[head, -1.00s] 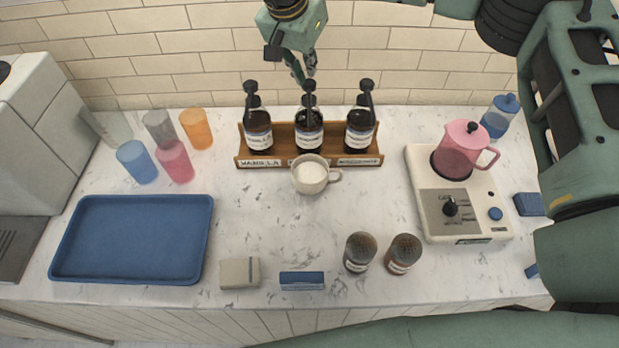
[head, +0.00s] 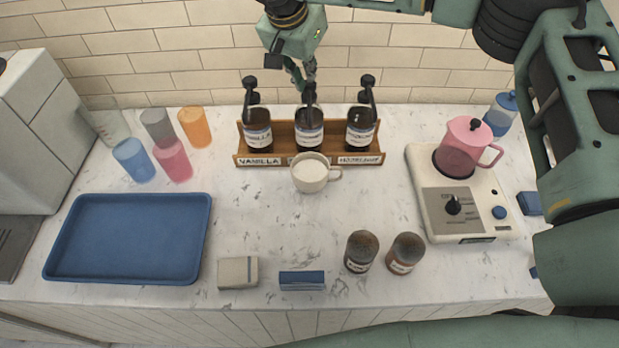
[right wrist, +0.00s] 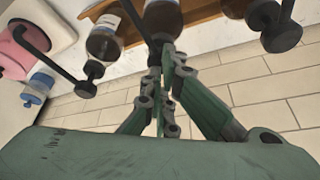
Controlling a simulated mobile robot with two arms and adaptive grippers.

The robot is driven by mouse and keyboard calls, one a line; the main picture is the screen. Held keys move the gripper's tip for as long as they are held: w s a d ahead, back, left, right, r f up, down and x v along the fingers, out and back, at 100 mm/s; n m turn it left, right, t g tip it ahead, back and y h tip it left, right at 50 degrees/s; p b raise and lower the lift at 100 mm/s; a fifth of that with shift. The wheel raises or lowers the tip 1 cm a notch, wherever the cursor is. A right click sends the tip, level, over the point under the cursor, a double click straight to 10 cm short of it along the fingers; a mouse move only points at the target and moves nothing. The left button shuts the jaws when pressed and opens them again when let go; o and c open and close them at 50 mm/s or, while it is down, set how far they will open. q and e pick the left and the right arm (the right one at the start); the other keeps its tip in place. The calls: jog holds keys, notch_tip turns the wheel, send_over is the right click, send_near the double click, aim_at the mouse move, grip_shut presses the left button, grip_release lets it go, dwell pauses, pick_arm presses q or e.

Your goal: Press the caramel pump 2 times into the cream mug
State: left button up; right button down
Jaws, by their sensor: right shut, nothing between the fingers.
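Three dark pump bottles stand in a wooden rack (head: 284,160) by the back wall. The left one is labelled vanilla (head: 257,135). The middle bottle (head: 309,135) is the caramel one by its place, its rack label hidden behind the mug. The right bottle (head: 360,135) has a label too small to read. The cream mug (head: 310,175) stands upright in front of the middle bottle, under its spout, handle to the right. My right gripper (head: 308,80) is shut and empty, pointing down at the middle pump head. In the right wrist view its fingers (right wrist: 160,60) overlap the middle bottle (right wrist: 163,18). My left gripper is out of view.
A blue tray (head: 130,240) lies at left, with several coloured cups (head: 174,160) behind it. A hot plate (head: 462,205) with a pink pot (head: 466,150) stands at right. Two brown shakers (head: 361,252) and small boxes (head: 238,273) line the front. The counter's middle is clear.

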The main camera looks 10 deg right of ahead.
jog(key=shift+s+f, duration=0.1)
jog(key=shift+f, duration=0.1)
jog(key=shift+d+r+p, duration=0.1)
jog(key=shift+r+p, duration=0.85)
jog(key=shift+r, duration=0.35)
jog(key=shift+f, duration=0.15)
jog(key=shift+f+b, duration=0.9)
jog(key=shift+f, duration=0.3)
jog(key=shift+r+p, duration=0.85)
jog(key=shift+r, duration=0.55)
notch_tip(320, 180, up, 6)
jog(key=p, duration=0.4)
